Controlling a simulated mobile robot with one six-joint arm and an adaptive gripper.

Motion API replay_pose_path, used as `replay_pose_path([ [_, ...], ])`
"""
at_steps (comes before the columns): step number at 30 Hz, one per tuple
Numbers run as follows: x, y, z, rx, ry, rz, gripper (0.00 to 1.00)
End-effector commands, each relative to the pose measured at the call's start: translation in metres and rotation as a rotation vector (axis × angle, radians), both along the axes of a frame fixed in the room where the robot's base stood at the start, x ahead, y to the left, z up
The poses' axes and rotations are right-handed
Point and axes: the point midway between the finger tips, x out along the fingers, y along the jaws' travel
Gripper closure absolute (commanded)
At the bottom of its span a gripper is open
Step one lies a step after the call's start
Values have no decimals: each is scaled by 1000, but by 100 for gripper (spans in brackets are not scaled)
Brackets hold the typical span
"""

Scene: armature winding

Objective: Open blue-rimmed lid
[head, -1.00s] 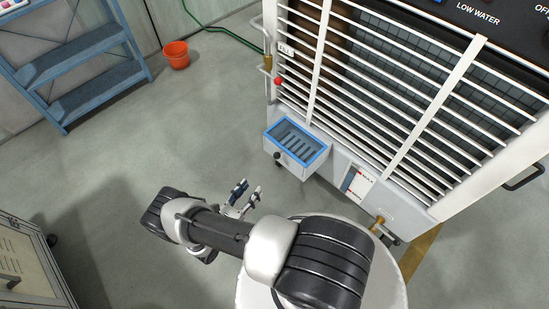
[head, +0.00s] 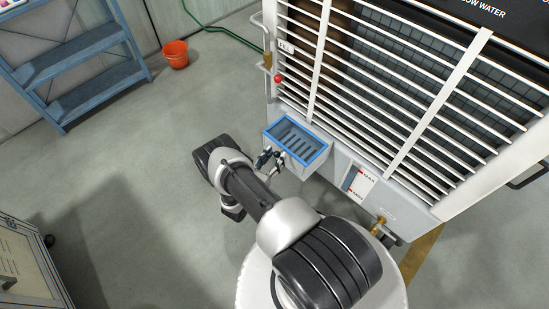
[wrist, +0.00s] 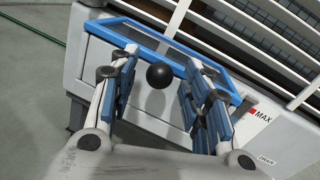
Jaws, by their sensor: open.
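The blue-rimmed lid (head: 317,159) sits on a small light box on the front of the white slatted machine; slots show through its middle. In the wrist view its blue rim (wrist: 150,42) runs across the top of the box. A black ball knob (wrist: 159,75) stands out from the box front, below the rim. My gripper (wrist: 163,90) is open, with one finger on each side of the knob in the picture. I cannot tell whether a finger touches it. In the head view my gripper (head: 270,159) is at the box's front left, and the knob is hidden.
The white slatted machine (head: 384,165) rises directly behind the box. A gauge marked MAX (head: 358,182) and a brass valve (head: 378,225) are to the right. A red valve ball (head: 278,78) is above left. Open floor (head: 130,150) lies left, with an orange bucket (head: 175,54) farther back.

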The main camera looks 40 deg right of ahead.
Motion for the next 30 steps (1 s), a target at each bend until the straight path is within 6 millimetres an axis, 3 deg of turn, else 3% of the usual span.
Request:
replay_pose_path([
  [8, 1, -2, 0, 0, 0, 1, 56],
  [28, 0, -1, 0, 0, 1, 0, 100],
  [30, 0, -1, 0, 0, 1, 0, 100],
])
